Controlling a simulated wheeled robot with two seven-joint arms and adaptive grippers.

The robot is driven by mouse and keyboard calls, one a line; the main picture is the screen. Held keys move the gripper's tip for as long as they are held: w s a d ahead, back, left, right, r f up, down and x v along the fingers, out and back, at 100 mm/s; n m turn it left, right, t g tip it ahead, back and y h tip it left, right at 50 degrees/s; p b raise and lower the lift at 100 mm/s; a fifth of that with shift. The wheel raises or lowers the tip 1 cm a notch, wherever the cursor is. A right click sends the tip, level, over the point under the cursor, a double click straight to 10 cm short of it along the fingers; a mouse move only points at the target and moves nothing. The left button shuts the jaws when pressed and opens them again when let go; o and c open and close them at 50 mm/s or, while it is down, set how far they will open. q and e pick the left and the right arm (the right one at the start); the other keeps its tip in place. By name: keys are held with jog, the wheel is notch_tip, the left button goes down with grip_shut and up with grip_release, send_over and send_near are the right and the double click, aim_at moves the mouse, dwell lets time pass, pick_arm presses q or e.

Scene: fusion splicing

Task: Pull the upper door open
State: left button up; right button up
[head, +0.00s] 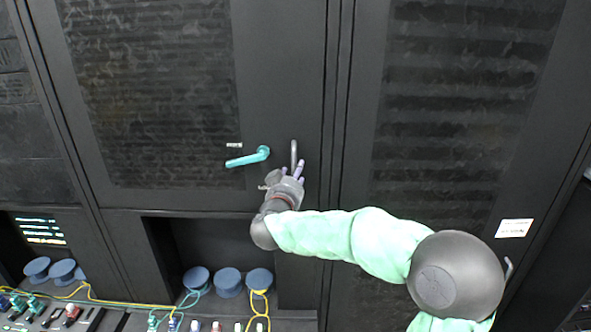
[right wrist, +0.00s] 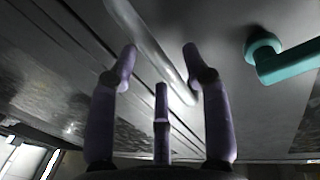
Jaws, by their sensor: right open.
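The upper door (head: 280,60) is a dark panel with a mesh window and looks closed in its frame. A grey vertical bar handle (head: 294,150) is on its right side. A teal lever handle (head: 248,157) sits left of the bar, and it also shows in the right wrist view (right wrist: 275,58). My right gripper (head: 299,168) is open at the lower end of the bar. In the right wrist view the bar (right wrist: 150,42) passes between the spread purple fingertips (right wrist: 160,60); whether they touch it is unclear. My left gripper is out of view.
Below the door is a recess with several blue round-topped items (head: 228,280) and yellow and teal cables (head: 258,305). Another dark mesh cabinet door (head: 455,110) stands to the right, partly behind my right arm. A white label (head: 514,228) is on it.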

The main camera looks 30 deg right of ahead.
jog(key=shift+x, duration=0.9)
grip_shut()
